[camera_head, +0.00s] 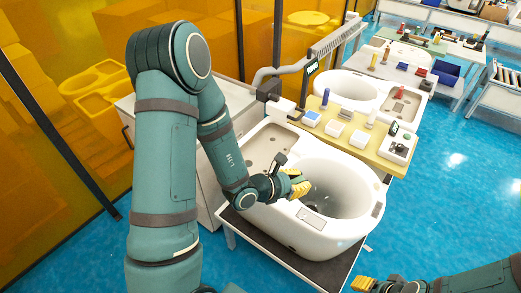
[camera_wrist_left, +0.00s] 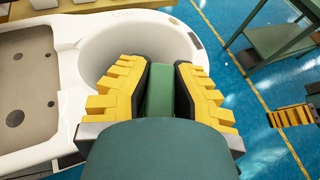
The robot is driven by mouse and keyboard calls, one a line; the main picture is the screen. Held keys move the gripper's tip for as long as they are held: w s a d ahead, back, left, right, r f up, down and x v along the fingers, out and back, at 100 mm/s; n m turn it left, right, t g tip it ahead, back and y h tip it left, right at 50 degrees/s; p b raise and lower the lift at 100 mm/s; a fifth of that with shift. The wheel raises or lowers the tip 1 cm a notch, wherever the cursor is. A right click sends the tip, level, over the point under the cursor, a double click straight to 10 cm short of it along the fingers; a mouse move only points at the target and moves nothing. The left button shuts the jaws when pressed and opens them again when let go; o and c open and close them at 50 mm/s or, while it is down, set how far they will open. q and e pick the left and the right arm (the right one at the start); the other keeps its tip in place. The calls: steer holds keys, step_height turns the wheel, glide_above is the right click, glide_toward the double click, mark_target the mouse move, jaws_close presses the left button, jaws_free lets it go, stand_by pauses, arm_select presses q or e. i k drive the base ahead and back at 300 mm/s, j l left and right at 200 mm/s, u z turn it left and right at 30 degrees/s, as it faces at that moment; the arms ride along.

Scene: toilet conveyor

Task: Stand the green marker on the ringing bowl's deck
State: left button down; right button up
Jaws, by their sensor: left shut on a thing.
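My left gripper (camera_head: 297,184) is over the near white bowl (camera_head: 365,190), by its inner opening. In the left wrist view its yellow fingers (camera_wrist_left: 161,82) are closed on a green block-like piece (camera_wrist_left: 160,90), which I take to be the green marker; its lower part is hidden. In the head view the marker cannot be made out. The near bowl's deck (camera_head: 268,150) has a grey-brown recessed panel, also seen in the left wrist view (camera_wrist_left: 22,85). A second white bowl (camera_head: 345,88) stands behind. I cannot tell which bowl is ringing. My right gripper (camera_head: 363,284) is low at the bottom edge.
A yellow shelf (camera_head: 355,125) with small white blocks, a blue piece and a control box (camera_head: 398,147) runs between the bowls. A grey pipe and dark fitting (camera_head: 268,91) stand by the near deck. Blue floor (camera_head: 440,195) is open at right.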

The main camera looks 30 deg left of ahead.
mark_target(254, 171)
steer(key=k+j+z, duration=0.1)
steer(key=j+z, duration=0.25)
steer(key=j, duration=1.3)
steer(key=i+j+z, duration=0.1)
steer(key=j+z, duration=0.15)
steer(key=j, duration=1.05)
steer(key=l, duration=0.35)
steer(key=i+l, duration=0.1)
steer(key=l, duration=0.25)
